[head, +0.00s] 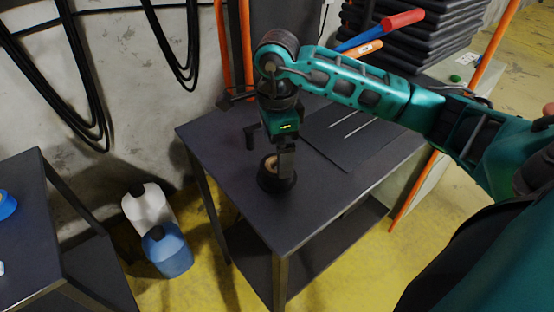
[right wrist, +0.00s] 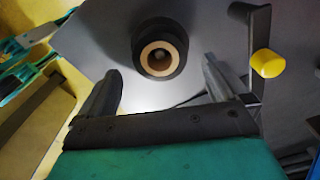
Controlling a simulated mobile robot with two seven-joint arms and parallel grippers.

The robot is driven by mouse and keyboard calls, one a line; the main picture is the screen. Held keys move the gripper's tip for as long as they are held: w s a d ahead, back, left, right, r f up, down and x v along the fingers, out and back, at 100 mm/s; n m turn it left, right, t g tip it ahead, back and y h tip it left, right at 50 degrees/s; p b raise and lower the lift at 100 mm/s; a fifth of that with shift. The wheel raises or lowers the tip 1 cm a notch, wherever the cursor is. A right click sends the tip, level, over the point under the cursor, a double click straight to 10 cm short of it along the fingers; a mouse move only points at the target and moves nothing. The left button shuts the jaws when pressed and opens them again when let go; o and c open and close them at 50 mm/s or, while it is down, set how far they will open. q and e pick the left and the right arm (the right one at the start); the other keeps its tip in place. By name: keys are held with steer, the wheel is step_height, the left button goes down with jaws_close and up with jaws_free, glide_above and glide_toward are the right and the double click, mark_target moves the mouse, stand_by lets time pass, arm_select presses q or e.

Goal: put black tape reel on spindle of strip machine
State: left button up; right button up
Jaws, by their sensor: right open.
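The black tape reel (head: 268,184) with a tan core sits on the dark table, partly covered by my right gripper in the head view. My right gripper (head: 287,176) points down at the reel, its fingers over the reel's right side. In the right wrist view the reel (right wrist: 145,36) lies beyond and between the two spread fingertips of the open gripper (right wrist: 162,70). A small grey round shape shows inside its core; I cannot tell whether it is a spindle. A black crank with a yellow knob (right wrist: 268,63) is right of the reel. My left gripper is out of view.
The dark table (head: 240,205) has a thin dark plate (head: 345,155) at its back right. Black crates (head: 430,35) are stacked behind. A white jug (head: 148,207) and a blue jug (head: 167,250) stand on the floor at left, near another dark table (head: 35,225).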

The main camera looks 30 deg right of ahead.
step_height(320, 180, up, 7)
steer(key=shift+r, duration=0.15)
stand_by(0.6)
